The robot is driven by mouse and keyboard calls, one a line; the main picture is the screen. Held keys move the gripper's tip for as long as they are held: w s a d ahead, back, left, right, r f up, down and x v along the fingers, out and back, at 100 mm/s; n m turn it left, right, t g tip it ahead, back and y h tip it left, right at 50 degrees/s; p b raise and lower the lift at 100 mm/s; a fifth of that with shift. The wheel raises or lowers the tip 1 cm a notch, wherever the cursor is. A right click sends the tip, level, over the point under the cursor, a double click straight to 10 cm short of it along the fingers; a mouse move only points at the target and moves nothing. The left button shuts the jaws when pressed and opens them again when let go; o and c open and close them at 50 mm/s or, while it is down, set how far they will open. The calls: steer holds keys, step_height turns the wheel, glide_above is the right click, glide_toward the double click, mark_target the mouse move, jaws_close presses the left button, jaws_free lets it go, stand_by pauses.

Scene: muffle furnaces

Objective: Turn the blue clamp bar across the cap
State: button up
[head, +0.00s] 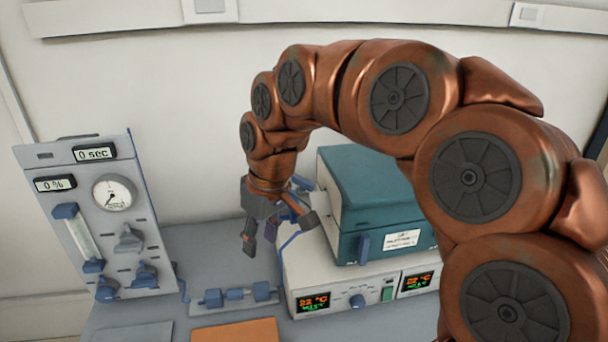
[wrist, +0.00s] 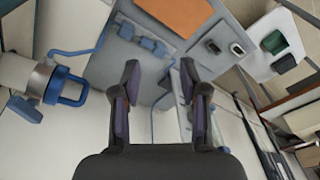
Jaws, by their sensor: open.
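In the wrist view a blue bar shaped like a loop (wrist: 68,86) sits at the end of a pale cylinder with a silver collar (wrist: 38,78), at the left edge. A blue lever (wrist: 24,110) sticks out below it. This loop looks like the clamp bar, and the collar may be the cap. I cannot make out either in the head view. My gripper (head: 277,234) hangs above the bench, left of the teal furnace. It is open and empty, and its fingers (wrist: 160,80) are well to the right of the blue loop in the wrist view.
The teal furnace (head: 375,205) stands on a white control unit (head: 345,302) with lit displays. A gas panel (head: 98,215) with a gauge and blue knobs stands at left. Blue fittings (head: 237,295) and an orange mat (head: 235,331) lie on the grey bench (head: 205,255).

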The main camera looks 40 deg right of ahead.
steer(key=w+d+r+t, duration=0.2)
steer(key=w+d+r, duration=0.2)
steer(key=w+d, duration=0.5)
steer(key=m, duration=0.1)
glide_toward(303, 179)
steer(key=shift+s+a+f+t+p, duration=0.2)
steer(key=shift+a+f+t+p, duration=0.25)
steer(key=shift+f, duration=0.15)
steer(key=shift+w+d+f, duration=0.1)
steer(key=shift+d+f, duration=0.05)
steer(key=shift+d, duration=0.15)
steer(key=shift+w+f, duration=0.1)
steer(key=shift+f, duration=0.15)
steer(key=shift+p+x, duration=1.25)
steer(key=shift+x, duration=2.25)
jaws_close()
